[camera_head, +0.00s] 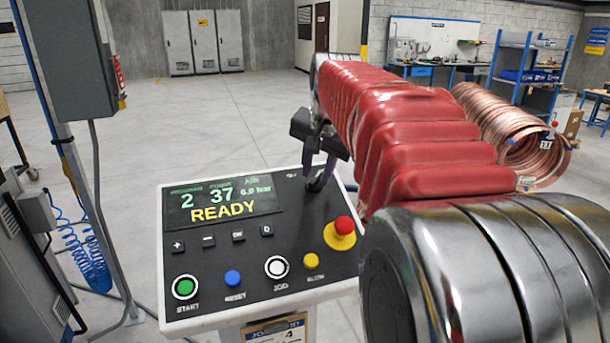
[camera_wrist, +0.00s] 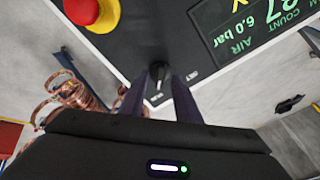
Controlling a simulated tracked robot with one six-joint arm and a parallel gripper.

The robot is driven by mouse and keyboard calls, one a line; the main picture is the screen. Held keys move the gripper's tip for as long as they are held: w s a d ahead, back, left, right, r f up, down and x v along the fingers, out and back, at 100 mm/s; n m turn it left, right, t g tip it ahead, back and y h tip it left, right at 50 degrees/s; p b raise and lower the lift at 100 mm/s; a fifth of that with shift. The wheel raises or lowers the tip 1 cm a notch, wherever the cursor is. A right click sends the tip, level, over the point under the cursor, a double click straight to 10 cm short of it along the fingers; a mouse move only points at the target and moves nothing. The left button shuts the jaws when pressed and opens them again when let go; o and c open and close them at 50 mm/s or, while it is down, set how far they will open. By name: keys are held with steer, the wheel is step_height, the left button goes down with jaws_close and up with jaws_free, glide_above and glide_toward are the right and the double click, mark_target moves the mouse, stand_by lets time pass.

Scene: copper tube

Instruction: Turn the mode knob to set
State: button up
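The mode knob (camera_wrist: 158,72) is a small black knob with a pale mark, near the top right corner of the control panel (camera_head: 230,243). In the head view the knob (camera_head: 316,185) is partly hidden by my fingers. My gripper (camera_wrist: 159,82) is over it, with one dark finger on each side. The fingers look apart, with a narrow gap beside the knob, though contact is hard to judge. A small white label, seemingly SET, lies to the right of the knob in the wrist view. The knob's exact setting is too small to read.
The panel screen (camera_head: 222,202) reads READY, 2, 37 and 6.0 bar. A red emergency button (camera_head: 344,226) on a yellow base sits below the knob. Green, blue, white and yellow buttons line the lower edge. A copper coil (camera_head: 515,140) stands behind my arm.

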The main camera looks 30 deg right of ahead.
steer(key=shift+x, duration=0.95)
jaws_close()
